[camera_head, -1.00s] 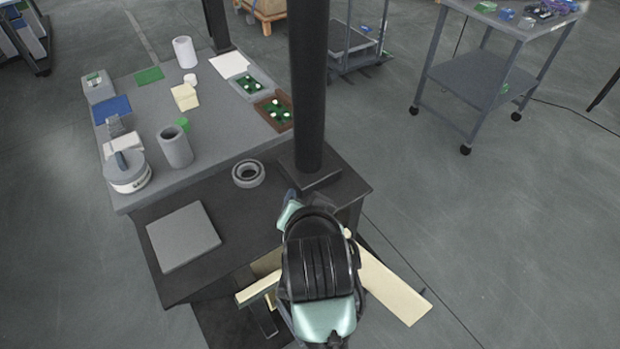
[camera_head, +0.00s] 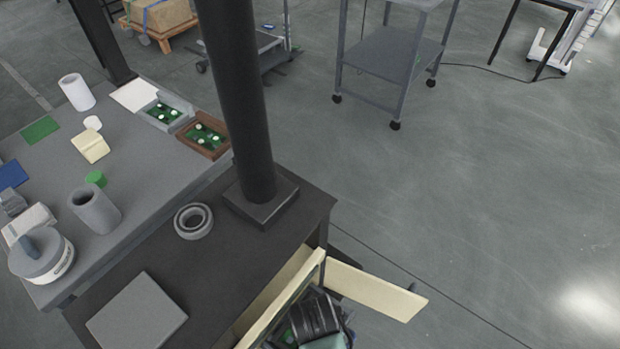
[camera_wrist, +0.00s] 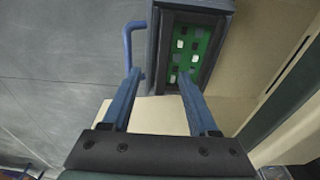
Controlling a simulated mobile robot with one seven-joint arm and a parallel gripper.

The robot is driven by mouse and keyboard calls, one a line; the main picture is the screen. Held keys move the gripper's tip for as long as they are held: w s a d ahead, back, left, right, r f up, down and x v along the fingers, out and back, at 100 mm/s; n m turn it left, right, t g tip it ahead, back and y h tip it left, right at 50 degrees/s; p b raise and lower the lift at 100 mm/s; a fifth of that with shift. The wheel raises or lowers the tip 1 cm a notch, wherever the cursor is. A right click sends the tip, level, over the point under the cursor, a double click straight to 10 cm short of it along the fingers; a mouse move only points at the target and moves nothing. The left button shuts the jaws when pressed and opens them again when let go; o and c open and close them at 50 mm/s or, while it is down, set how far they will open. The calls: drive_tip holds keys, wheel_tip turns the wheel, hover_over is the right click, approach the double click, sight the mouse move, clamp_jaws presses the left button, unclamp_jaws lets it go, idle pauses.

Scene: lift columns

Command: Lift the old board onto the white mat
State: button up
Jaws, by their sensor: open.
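In the wrist view, a green board (camera_wrist: 199,52) with dark and pale parts sits in a dark grey frame (camera_wrist: 158,48). A blue handle-like bar (camera_wrist: 127,45) is at the frame's left side. My gripper (camera_wrist: 159,75) is open, its blue fingers pointing at the frame; the right fingertip overlaps the board's near end in the picture. I cannot tell if it touches. In the head view, my black wrist is over the open cream drawer (camera_head: 282,291), and the fingers are hidden. A white mat (camera_head: 135,95) lies flat on the grey table. I cannot tell whether this board is the old one.
A grey tray (camera_head: 147,118) and a brown tray (camera_head: 222,153), each with a green board, stand beside the mat. A black post (camera_head: 240,110), a ring (camera_head: 193,222) and a grey plate (camera_head: 137,318) are on the dark bench. A cream panel (camera_head: 375,291) juts out right.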

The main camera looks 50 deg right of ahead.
drive_tip(key=f, duration=0.2)
drive_tip(key=f+b, duration=0.1)
drive_tip(key=f, duration=0.1)
drive_tip(key=d+f, duration=0.1)
drive_tip(key=f, duration=0.1)
drive_tip(key=shift+w+f, duration=0.25)
drive_tip(key=shift+w, duration=0.05)
clamp_jaws()
drive_tip(key=shift+r, duration=0.1)
